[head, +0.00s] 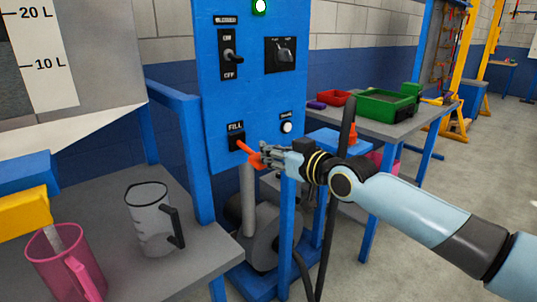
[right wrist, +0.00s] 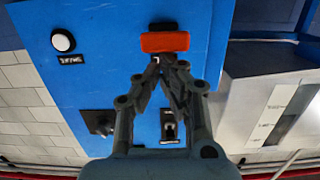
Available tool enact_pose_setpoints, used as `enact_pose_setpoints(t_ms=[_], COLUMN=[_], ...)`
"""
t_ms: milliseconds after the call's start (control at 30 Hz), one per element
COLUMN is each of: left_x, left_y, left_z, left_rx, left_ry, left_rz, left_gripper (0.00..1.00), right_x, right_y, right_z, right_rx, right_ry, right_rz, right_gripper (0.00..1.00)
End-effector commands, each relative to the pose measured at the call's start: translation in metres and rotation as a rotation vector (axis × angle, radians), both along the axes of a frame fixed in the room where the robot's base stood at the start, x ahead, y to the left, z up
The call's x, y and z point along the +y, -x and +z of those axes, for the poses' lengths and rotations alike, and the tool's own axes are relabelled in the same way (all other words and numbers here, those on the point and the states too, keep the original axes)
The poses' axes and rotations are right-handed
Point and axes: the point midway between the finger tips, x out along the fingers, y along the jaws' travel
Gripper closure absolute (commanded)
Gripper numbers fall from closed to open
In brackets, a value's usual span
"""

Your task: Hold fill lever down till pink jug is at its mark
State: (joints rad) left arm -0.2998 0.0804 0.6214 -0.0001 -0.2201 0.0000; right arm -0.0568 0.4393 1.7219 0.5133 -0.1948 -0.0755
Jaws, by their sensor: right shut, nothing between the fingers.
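The orange fill lever (head: 249,153) sticks out from its black slot under the FILL label on the blue panel, its outer end slanting downward. My right gripper (head: 264,158) is shut and empty, with its fingertips at the lever's outer end. In the right wrist view the lever's red-orange end (right wrist: 165,42) lies just past the closed fingertips (right wrist: 157,60); contact seems likely but is not clear. The pink jug (head: 66,265) stands at lower left under the yellow spout block (head: 24,212), with a pale stream between them. Its mark and liquid level cannot be made out. My left gripper is out of view.
A clear jug (head: 150,222) with a dark handle stands on the grey table (head: 205,262). A dark hose (head: 340,150) hangs near my right wrist.

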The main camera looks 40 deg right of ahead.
Motion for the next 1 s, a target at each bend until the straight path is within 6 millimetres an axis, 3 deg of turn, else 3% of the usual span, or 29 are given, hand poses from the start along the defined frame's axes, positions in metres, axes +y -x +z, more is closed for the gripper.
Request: enact_pose_setpoints(t_ms=[33, 167, 1000], left_x=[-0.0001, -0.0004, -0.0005], left_y=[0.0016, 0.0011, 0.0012], left_z=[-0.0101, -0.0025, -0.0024], left_rx=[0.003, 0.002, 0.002], left_ry=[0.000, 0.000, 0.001], left_rz=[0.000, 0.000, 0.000], left_gripper=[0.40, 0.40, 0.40], right_x=[-0.0003, -0.0003, -0.0003], right_y=[0.0012, 0.0008, 0.0008], right_z=[-0.0130, -0.0043, -0.0049], right_rx=[0.006, 0.005, 0.007], right_ry=[0.000, 0.001, 0.000], right_rz=[0.000, -0.001, -0.001], right_gripper=[1.00, 1.00, 1.00])
